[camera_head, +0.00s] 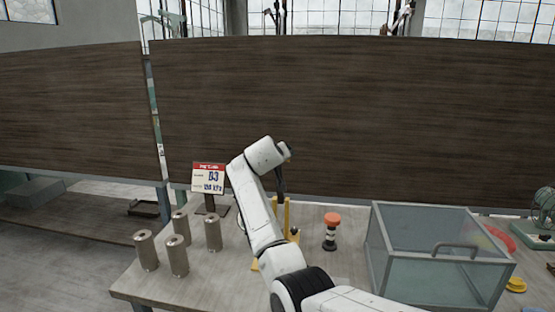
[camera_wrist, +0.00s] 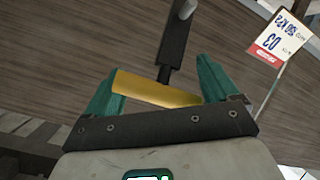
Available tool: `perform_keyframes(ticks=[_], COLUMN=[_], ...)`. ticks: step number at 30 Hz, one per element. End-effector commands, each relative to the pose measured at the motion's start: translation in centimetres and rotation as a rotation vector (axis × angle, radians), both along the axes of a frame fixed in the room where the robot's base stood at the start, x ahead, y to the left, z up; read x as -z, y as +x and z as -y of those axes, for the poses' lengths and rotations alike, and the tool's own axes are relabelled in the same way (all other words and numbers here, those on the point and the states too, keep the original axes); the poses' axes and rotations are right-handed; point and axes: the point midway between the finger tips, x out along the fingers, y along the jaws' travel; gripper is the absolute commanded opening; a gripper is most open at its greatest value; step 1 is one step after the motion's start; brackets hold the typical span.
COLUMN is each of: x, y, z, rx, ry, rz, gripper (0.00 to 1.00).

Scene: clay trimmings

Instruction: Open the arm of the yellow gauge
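The yellow gauge (camera_head: 287,214) stands on the table in the head view, largely hidden behind my arm; its upright and part of its foot show. In the wrist view, a yellow bar (camera_wrist: 158,90) of it crosses between the two teal fingers of my gripper (camera_wrist: 160,62). A black bar (camera_wrist: 175,42) with a grey cylinder (camera_wrist: 186,9) at its far end extends beyond the yellow bar. My gripper is open, its fingers wide apart on either side of the yellow part. Whether they touch it, I cannot tell. In the head view my arm hides most of the contact area.
Several metal cylinders (camera_head: 146,250) stand on the table at left, near a sign (camera_head: 208,178) on a stand. An orange-topped post (camera_head: 332,230) stands right of the gauge. A glass box (camera_head: 440,279) with a handle fills the right. A wooden panel (camera_head: 340,115) rises behind.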

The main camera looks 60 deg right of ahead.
Motion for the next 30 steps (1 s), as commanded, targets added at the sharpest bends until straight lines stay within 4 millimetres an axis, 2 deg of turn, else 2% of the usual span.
perform_keyframes(ticks=[9,14,30], x=[0.0,-0.3,-3.6], y=[-0.1,-0.3,-3.3], z=[0.0,-0.8,-7.9], rx=[0.0,-0.001,0.0], ry=[-0.003,-0.005,-0.003], rz=[-0.006,-0.005,-0.004], gripper=[0.96,0.96,0.96])
